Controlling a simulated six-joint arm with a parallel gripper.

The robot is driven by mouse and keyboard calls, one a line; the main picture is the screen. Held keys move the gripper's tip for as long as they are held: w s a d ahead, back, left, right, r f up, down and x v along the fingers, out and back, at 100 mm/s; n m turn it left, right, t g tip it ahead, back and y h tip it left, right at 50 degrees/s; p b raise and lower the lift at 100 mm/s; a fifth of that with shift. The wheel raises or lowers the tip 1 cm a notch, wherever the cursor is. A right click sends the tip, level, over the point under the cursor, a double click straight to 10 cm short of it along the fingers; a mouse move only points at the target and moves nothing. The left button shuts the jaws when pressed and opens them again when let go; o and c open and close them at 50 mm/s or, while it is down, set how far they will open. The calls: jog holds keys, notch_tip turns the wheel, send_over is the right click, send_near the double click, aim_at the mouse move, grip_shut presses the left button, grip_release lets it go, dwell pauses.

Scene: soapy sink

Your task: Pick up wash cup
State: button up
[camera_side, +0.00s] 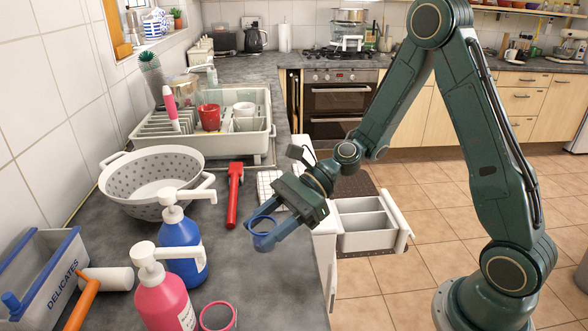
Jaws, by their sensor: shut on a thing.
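My gripper (260,226) is at the end of the green arm, over the edge of the grey worktop near the middle. It is shut on a small blue ring-shaped thing (262,218), which may be a cup's rim; the fingers hide much of it. A red cup (209,117) stands in the dish rack (200,146) at the back left, with a white cup (243,109) beside it. A pink round rim (217,316), perhaps another cup, shows at the front edge of the picture, cut off below. I cannot tell which one is the wash cup.
A spotted white colander (151,178) stands left of my gripper. Blue (181,247) and pink (164,302) pump bottles stand in front. A red-handled tool (234,196) lies close by. A "DELICATES" box (42,275) is at far left. An open drawer (364,227) is right of the worktop.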

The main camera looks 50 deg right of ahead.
jog(key=s+d, duration=0.8)
jog(key=shift+s+d, duration=0.35)
jog(key=shift+f, duration=0.1)
dwell(0.5)
